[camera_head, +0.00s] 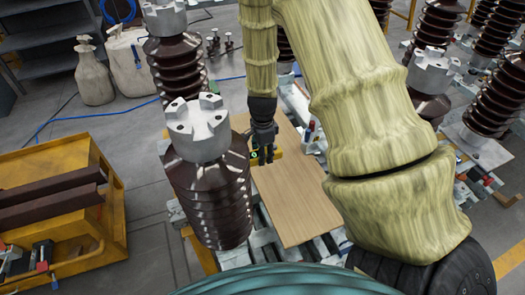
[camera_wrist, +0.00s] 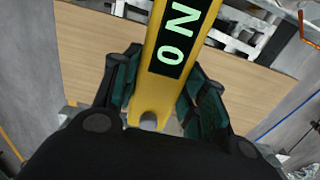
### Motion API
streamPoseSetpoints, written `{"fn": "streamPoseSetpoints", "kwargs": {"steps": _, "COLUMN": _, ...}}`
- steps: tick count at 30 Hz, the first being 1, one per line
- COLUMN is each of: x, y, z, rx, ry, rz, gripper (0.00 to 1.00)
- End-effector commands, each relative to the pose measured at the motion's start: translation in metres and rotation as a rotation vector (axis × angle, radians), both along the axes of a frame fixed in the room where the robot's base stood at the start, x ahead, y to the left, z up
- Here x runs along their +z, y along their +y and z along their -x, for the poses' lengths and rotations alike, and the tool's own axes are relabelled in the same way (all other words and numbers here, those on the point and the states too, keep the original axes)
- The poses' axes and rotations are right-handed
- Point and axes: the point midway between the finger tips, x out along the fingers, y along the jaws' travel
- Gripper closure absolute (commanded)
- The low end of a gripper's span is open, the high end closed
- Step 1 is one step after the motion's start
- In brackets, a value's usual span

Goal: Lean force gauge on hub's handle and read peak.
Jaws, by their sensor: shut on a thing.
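My gripper (camera_head: 264,148) points down over a pale wooden board (camera_head: 298,200) in the head view. In the wrist view my gripper (camera_wrist: 162,95) has its dark green fingers on both sides of a yellow bar-shaped force gauge (camera_wrist: 150,90) and is shut on it. The gauge's dark display shows glowing green characters that read "0 N" along its length. Its far end runs out of the top of the wrist view. In the head view only small yellow parts show beside the gripper. I cannot make out the hub or its handle in either view.
Brown ribbed insulators with grey metal caps (camera_head: 197,128) stand close to the left of my gripper, with more at the right. A yellow-orange stand (camera_head: 100,235) holds dark beams at the left. The board's front part is bare.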

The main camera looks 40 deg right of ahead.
Motion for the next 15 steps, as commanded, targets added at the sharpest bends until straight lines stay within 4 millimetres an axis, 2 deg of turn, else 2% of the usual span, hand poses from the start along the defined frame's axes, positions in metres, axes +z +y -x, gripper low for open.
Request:
{"fn": "streamPoseSetpoints", "kwargs": {"steps": 8, "x": -0.018, "y": 0.000, "z": 0.000, "rx": 0.000, "ry": 0.000, "rz": 0.001, "gripper": 1.00}}
{"fn": "streamPoseSetpoints", "kwargs": {"steps": 15, "x": -0.027, "y": 0.009, "z": -0.003, "rx": 0.000, "ry": -0.001, "rz": 0.000, "gripper": 1.00}}
